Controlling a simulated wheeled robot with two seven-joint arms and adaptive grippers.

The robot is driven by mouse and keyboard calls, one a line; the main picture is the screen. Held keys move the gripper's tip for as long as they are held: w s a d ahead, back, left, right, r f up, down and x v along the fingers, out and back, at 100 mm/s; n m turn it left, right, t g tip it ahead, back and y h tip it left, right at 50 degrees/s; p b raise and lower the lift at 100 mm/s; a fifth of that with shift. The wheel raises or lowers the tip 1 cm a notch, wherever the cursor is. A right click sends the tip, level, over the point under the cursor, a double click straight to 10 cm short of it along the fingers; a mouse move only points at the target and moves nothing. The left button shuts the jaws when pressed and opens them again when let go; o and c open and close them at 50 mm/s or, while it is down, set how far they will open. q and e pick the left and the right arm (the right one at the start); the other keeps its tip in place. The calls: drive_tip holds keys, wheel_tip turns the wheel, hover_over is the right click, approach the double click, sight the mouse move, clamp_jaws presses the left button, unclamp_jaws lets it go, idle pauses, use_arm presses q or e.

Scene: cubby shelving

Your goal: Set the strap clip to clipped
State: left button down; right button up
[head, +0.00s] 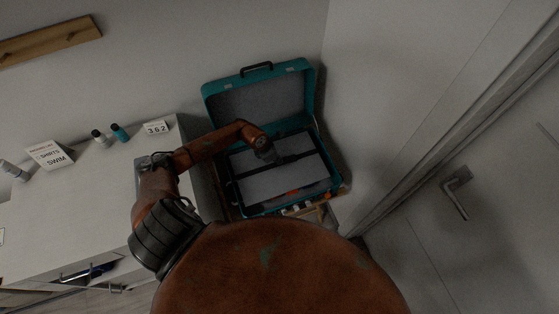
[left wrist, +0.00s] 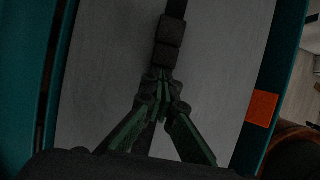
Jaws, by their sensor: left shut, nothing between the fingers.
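A teal suitcase (head: 206,100) stands open with its lid up; it also shows at the edges of the left wrist view (left wrist: 287,60). A dark strap (head: 300,157) crosses the pale grey panel inside it. In the left wrist view the strap (left wrist: 177,7) runs up the picture, with dark block-like clip pieces (left wrist: 170,30) on it. I cannot tell whether they are joined. My left gripper (head: 270,156) is over the strap. In the left wrist view its fingertips (left wrist: 160,76) are together just below the clip pieces, empty; contact is unclear. My right gripper is out of view.
A white cabinet (head: 95,190) left of the suitcase carries small bottles (head: 119,132), a calendar block (head: 156,128) and a sign (head: 48,154). A wall stands close on the suitcase's right, and a door with a handle (head: 455,188) is farther right. An orange patch (left wrist: 262,108) marks the suitcase side.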

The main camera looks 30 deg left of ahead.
sight(275, 165)
use_arm(q)
drive_tip(key=shift+s+a, duration=0.95)
drive_tip(key=shift+s, duration=0.25)
drive_tip(key=shift+s+a+r, duration=0.45)
drive_tip(key=shift+s+r, duration=0.15)
drive_tip(key=shift+r, duration=0.1)
drive_tip(key=p+v, duration=0.1)
drive_tip(key=v, duration=0.7)
drive_tip(key=shift+r, duration=0.25)
